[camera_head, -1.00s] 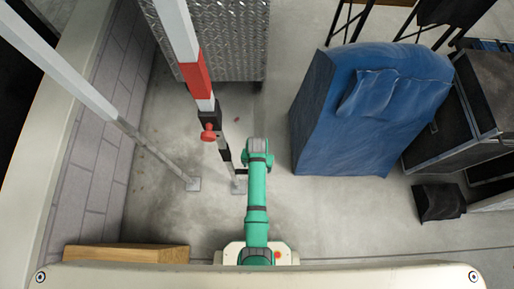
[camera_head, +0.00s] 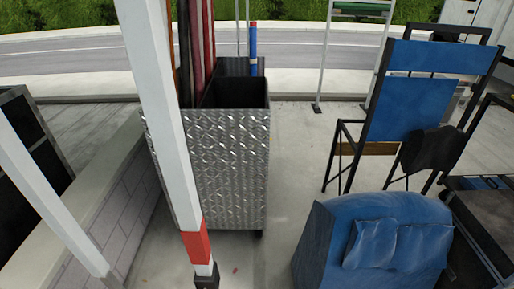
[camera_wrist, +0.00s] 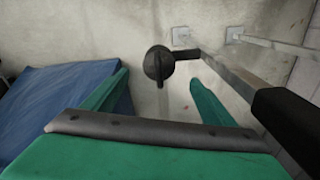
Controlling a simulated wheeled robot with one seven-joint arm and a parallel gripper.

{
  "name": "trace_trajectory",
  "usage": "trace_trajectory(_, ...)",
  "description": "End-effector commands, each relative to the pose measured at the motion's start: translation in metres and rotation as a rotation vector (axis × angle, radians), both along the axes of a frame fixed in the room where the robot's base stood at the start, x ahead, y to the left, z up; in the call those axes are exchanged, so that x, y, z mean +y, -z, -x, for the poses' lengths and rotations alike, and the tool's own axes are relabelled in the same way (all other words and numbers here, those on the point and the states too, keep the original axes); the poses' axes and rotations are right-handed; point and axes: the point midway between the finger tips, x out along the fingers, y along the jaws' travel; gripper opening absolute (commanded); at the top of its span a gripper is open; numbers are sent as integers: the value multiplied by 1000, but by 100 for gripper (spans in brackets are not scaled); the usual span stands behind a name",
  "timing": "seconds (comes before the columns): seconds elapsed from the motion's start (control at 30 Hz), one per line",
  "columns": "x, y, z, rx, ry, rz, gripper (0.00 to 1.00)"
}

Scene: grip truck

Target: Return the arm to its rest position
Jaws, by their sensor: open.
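My gripper (camera_wrist: 159,78) shows in the wrist view with its two green fingers spread apart. A dark round knob (camera_wrist: 158,64) appears between and beyond the fingertips; I cannot tell how far off it is. No object is held between the fingers. My arm is out of the head view, so its overall pose is hidden.
A red-and-white pole (camera_head: 170,120) stands in front of a diamond-plate metal cart (camera_head: 230,170). A blue-covered bulky object (camera_head: 325,250) is at the lower right, with a blue folding chair (camera_head: 410,105) behind it. Concrete floor (camera_head: 290,150) lies clear between.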

Motion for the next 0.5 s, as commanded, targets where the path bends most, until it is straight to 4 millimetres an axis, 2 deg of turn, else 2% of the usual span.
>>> trace_trajectory(0.13, 6, 15, 25, -102, -18, -5, 78)
trace_trajectory(0.27, 9, 18, 46, -227, -39, -6, 78)
trace_trajectory(0.37, 11, 14, 62, -323, -53, -2, 78)
trace_trajectory(0.5, 13, -1, 86, -456, -74, 8, 78)
